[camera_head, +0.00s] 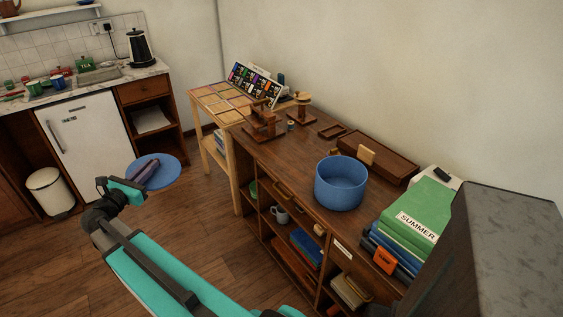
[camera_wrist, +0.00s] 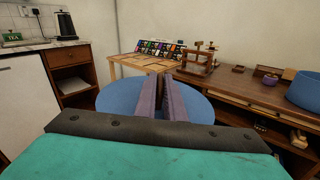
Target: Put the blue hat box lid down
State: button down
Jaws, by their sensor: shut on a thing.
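The blue hat box lid (camera_head: 168,170) is a flat blue disc held in the air over the open floor, left of the wooden cabinet. It also shows in the wrist view (camera_wrist: 119,97), behind and to both sides of the fingers. My gripper (camera_head: 148,172) is shut on the lid; the wrist view shows its two purple-grey fingers (camera_wrist: 166,98) close together. The exact grip point is hidden by the fingers. The round blue hat box (camera_head: 341,186) stands upright and open-topped on the cabinet, to the right of the lid; its edge shows in the wrist view (camera_wrist: 305,92).
The wooden cabinet top (camera_head: 290,165) carries wooden stands, a brown box (camera_head: 372,158) and a green "SUMMER" folder (camera_head: 416,217). A light wood table (camera_head: 220,101) with a colour chart adjoins it. A white fridge (camera_head: 87,130) and bin (camera_head: 50,191) stand left. Floor between is clear.

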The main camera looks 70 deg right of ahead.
jog(key=s+d+m+g+b, duration=0.1)
jog(key=s+d+g, duration=0.15)
jog(key=d, duration=0.45)
jog(key=s+d+m+g+b, duration=0.1)
jog(key=s+d, duration=0.2)
jog(key=d, duration=0.3)
jog(key=s+d+f+m+g+y+b, duration=0.1)
jog(key=s+d+m+g+b, duration=0.3)
jog(key=s+d, duration=2.4)
jog(key=s+g+y, duration=0.1)
jog(key=g, duration=0.3)
jog(key=shift+s+d+m+y, duration=0.3)
jog(key=shift+d+y, duration=0.05)
jog(key=shift+y, duration=0.05)
jog(key=shift+f+g, duration=0.2)
jog(key=shift+g, duration=0.05)
jog(key=shift+f, duration=3)
jog(key=shift+f, duration=1.9)
jog(key=shift+f, duration=0.1)
jog(key=c, duration=1.8)
grip_release()
jog(key=shift+c, duration=0.2)
